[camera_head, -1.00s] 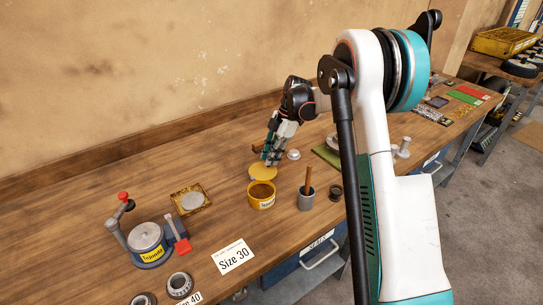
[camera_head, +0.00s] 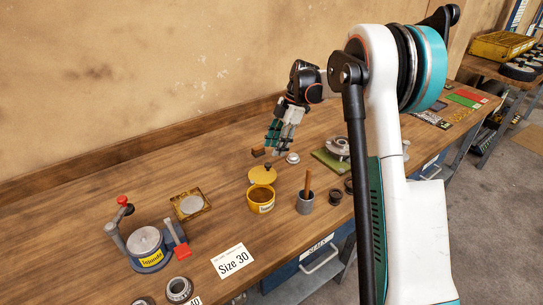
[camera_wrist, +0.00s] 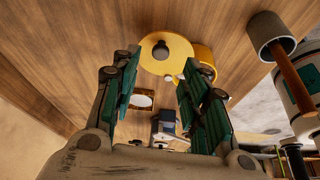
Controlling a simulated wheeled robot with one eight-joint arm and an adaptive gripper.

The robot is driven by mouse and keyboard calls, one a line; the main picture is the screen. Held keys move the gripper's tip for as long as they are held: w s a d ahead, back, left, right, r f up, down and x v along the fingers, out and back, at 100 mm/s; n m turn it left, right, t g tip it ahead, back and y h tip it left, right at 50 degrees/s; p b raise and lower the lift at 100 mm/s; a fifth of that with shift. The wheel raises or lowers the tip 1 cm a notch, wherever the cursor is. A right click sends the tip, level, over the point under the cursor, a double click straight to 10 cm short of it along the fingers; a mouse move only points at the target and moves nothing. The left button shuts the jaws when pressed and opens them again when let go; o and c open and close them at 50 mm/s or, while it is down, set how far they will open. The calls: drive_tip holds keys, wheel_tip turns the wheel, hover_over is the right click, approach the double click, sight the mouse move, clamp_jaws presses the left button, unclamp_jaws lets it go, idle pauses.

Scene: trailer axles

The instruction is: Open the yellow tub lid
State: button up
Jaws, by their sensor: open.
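The yellow tub (camera_head: 260,201) stands on the wooden workbench with its brown contents showing. Its yellow lid (camera_head: 262,176) is swung up and open at the tub's back edge, with a dark knob on it. In the wrist view the lid (camera_wrist: 152,58) lies ahead of my fingers, and the tub's side (camera_wrist: 205,58) shows behind it. My gripper (camera_head: 273,150) is above the bench, behind and above the lid, apart from it. In the wrist view its two green-padded fingers (camera_wrist: 160,88) are spread wide with nothing between them.
A grey cup with a wooden handle (camera_head: 306,200) stands right of the tub. A small gold tray (camera_head: 190,204) and a red-handled device labelled Tejumola (camera_head: 148,247) stand to the left. A green board with a metal part (camera_head: 330,160) lies to the right. Bench space left of the gripper is clear.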

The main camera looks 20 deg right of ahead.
drive_tip(key=v, duration=0.5)
drive_tip(key=shift+r, duration=0.35)
